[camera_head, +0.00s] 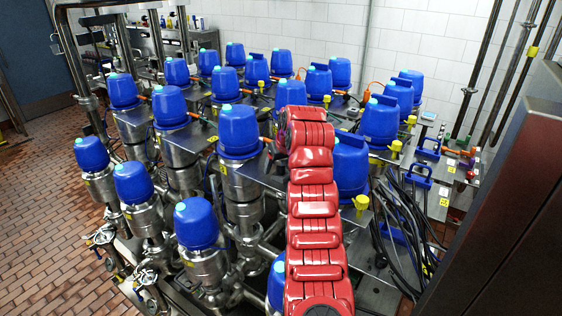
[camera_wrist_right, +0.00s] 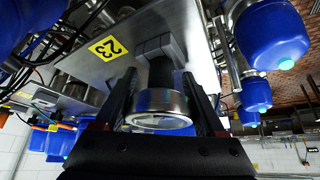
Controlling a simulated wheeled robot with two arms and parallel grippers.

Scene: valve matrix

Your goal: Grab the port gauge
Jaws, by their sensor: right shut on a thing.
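The port gauge (camera_wrist_right: 160,108) shows in the right wrist view as a short metal cylinder with a pale round face and a dark stem behind it. It sits under a steel plate with a yellow "23" label (camera_wrist_right: 108,48). My right gripper (camera_wrist_right: 158,92) is shut on it, with one black finger on each side. In the head view my red right arm reaches up the middle among the blue-capped valves; its gripper and the gauge are hidden there. My left gripper is not in view.
Several blue-capped valves (camera_head: 238,129) stand close around my right arm. Black cables (camera_head: 405,215) hang at the right, near a blue handle (camera_head: 413,174). A dark panel (camera_head: 510,200) fills the right side. Open brick floor (camera_head: 45,200) lies at the left.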

